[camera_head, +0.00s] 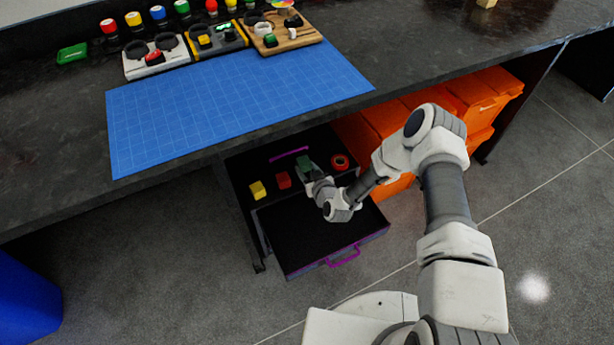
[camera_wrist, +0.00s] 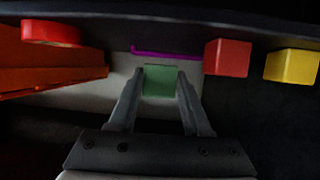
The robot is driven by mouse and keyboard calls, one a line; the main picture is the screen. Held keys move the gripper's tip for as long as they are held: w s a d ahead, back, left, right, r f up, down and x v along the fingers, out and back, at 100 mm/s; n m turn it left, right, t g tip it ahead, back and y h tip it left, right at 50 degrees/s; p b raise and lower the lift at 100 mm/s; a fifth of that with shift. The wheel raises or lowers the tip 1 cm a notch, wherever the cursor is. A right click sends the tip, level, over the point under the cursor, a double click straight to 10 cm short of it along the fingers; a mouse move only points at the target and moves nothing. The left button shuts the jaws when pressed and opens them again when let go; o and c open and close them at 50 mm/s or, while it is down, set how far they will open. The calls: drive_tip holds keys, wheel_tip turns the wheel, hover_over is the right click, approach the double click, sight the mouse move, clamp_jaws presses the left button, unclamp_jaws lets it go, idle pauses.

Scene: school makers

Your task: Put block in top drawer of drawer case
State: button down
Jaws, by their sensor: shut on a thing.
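My gripper (camera_head: 311,174) is shut on a green block (camera_wrist: 160,82), which sits between its two fingers in the wrist view. In the head view the green block (camera_head: 304,165) is partly hidden by my gripper. The dark drawer case (camera_head: 262,174) stands under the table. One drawer (camera_head: 300,270) is pulled out toward the front, with a purple handle (camera_head: 345,257); its visible floor looks empty. My gripper is behind this drawer's front, near the case. I cannot tell whether the block touches a surface.
A yellow block (camera_head: 258,190), a red block (camera_head: 283,180) and a red ring (camera_head: 340,162) lie near the green block. A second purple handle (camera_head: 288,153) is behind them. Orange bins (camera_head: 470,95) stand at right. The tabletop (camera_head: 425,50) overhangs the case.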

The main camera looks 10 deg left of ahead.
sight(307, 176)
drive_tip(key=shift+f+b, duration=0.5)
drive_tip(key=shift+f, duration=1)
drive_tip(key=shift+f+b, duration=0.3)
drive_tip(key=shift+c, duration=1.7)
unclamp_jaws()
drive_tip(key=shift+r, duration=0.1)
drive_tip(key=shift+d+r+p, duration=0.1)
drive_tip(key=shift+p, duration=0.25)
drive_tip(key=f+p+v, duration=0.1)
drive_tip(key=p+v, duration=0.4)
drive_tip(key=v, duration=1.2)
drive_tip(key=shift+s+d, duration=0.2)
drive_tip(key=shift+s, duration=0.2)
